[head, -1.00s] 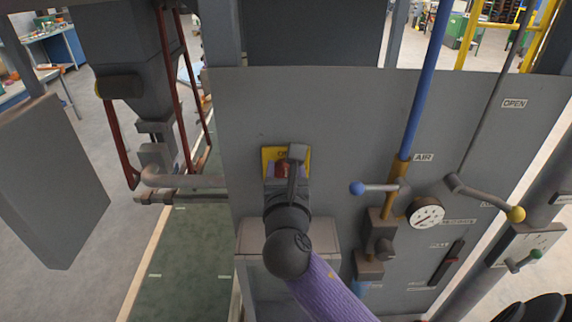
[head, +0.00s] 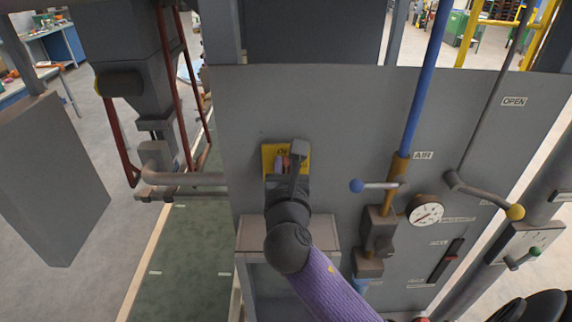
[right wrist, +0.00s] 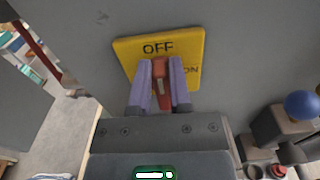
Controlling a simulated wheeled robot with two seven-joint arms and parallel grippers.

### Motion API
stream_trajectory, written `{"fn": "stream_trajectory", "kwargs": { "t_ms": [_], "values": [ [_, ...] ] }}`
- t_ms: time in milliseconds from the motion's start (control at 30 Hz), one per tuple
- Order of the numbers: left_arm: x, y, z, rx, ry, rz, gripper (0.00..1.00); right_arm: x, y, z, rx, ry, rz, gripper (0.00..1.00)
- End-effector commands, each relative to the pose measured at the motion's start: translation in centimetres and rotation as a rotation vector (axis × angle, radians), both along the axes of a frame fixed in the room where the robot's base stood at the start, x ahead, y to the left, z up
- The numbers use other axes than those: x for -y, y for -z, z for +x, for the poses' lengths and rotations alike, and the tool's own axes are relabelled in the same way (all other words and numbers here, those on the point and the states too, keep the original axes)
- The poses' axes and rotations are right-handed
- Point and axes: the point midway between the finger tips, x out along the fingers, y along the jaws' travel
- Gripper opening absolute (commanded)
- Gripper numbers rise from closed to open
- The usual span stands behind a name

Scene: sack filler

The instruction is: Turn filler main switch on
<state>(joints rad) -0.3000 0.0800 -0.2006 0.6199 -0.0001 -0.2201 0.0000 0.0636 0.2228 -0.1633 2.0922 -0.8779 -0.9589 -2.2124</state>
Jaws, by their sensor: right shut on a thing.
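The main switch is a yellow plate (right wrist: 195,42) on the grey panel, marked OFF at the top and ON at the right, with a red handle (right wrist: 163,92) in its middle. The yellow plate also shows in the head view (head: 304,170), partly hidden behind my right gripper (head: 287,165). In the right wrist view, the two purple fingers of my right gripper (right wrist: 162,84) are shut on the red handle, one on each side. The handle lies slightly tilted below the word OFF. My left gripper is not in view.
Right of the switch are a blue air pipe (head: 425,90), a blue-knobbed lever (head: 357,186), a round gauge (head: 425,211) and a yellow-knobbed lever (head: 515,212). A small grey box (head: 255,237) stands below the switch. Grey pipework (head: 195,179) is at the left.

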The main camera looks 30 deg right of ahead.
Motion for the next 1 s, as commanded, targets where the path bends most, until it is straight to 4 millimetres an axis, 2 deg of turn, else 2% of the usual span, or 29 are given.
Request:
{"fn": "stream_trajectory", "kwargs": {
  "t_ms": [267, 500, 1000],
  "values": [
    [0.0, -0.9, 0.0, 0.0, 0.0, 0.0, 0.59, 0.3, 0.0, -0.2, 0.08, 0.0, 0.138, 0.0],
    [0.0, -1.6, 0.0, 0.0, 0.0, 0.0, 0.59, 0.8, 0.2, -0.5, 0.199, 0.001, 0.328, 0.0],
    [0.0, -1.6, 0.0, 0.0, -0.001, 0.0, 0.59, 1.7, 1.1, -1.0, 0.448, 0.001, 0.734, 0.0]
  ]
}}
